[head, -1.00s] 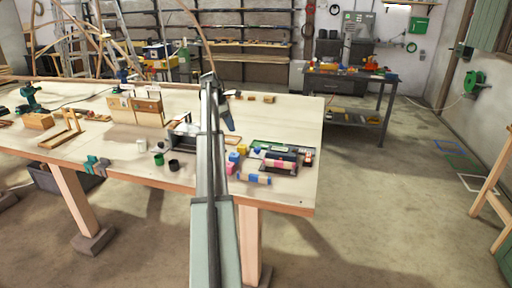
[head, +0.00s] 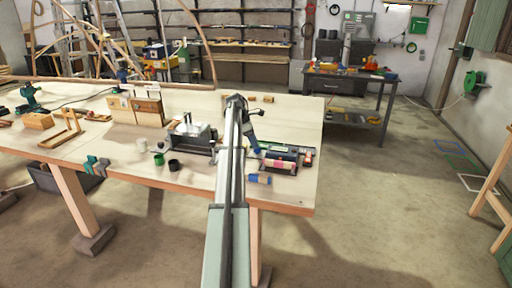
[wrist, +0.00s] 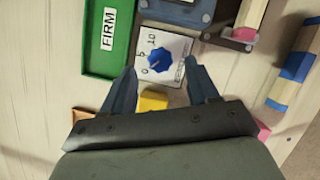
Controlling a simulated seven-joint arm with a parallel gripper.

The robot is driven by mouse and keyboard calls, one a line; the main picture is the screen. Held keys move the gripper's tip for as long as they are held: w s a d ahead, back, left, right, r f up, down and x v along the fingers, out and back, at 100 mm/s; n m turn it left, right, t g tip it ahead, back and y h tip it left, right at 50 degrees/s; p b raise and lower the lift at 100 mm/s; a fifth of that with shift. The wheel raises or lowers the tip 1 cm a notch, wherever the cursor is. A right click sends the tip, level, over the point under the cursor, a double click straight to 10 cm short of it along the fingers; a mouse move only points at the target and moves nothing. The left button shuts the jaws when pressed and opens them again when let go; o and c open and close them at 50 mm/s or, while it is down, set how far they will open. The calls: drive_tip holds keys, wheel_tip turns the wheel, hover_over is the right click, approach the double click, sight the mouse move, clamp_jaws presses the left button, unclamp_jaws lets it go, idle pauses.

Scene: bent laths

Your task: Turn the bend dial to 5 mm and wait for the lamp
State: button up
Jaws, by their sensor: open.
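The bend dial is a blue knob (wrist: 161,59) on a white plate (wrist: 177,45) marked 0 and 10, seen in the wrist view. I cannot read clearly where its pointer stands. My gripper (wrist: 162,80) is open, its fingertips to either side of the plate's lower part, just short of the knob and holding nothing. In the head view my gripper (head: 254,145) hangs over the right part of the workbench (head: 290,120), and the dial is hidden or too small to see there. I cannot make out a lamp in either view.
A green tray labelled FIRM (wrist: 94,55) lies left of the dial. A yellow block (wrist: 152,101) sits between my fingers' bases. Striped laths or rods (wrist: 290,75) lie to the right. A dark blue-grey part (wrist: 180,10) borders the dial plate above.

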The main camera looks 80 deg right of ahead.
sight(257, 151)
drive_tip(key=shift+x, duration=1.75)
drive_tip(key=c, duration=1)
